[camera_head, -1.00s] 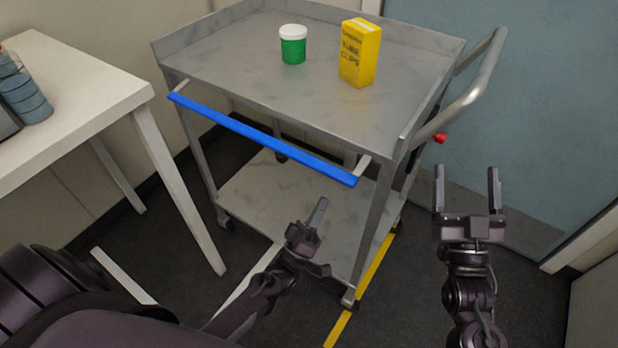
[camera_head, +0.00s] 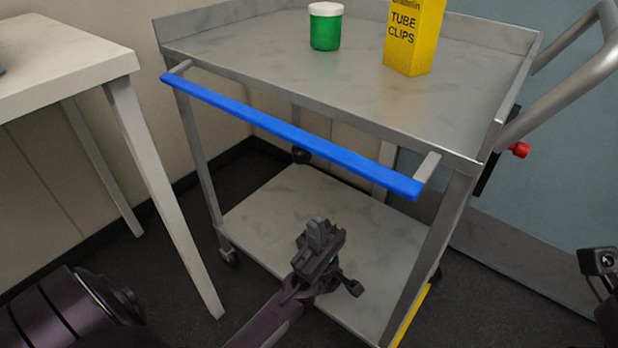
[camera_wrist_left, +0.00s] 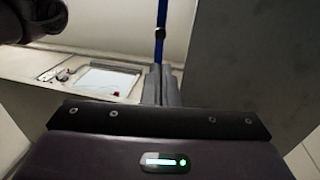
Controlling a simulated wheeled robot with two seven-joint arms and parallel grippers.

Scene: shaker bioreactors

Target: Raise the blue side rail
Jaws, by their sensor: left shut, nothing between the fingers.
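The blue side rail (camera_head: 285,130) is a long flat bar along the near side of the grey metal cart (camera_head: 330,90). It sits out from the cart on two short grey arms, a little below the top shelf's edge. My left gripper (camera_head: 316,232) is shut and empty, pointing up in front of the lower shelf. It is below the rail and apart from it. In the left wrist view its closed fingers (camera_wrist_left: 161,86) show, with a thin blue strip beyond them; I cannot tell if that is the rail. My right gripper's fingers are outside the views.
A green jar with a white lid (camera_head: 326,27) and a yellow tube clips box (camera_head: 413,38) stand on the top shelf. A white table (camera_head: 68,62) is at the left. The cart's push handle (camera_head: 565,95) and a red knob (camera_head: 519,150) are at the right.

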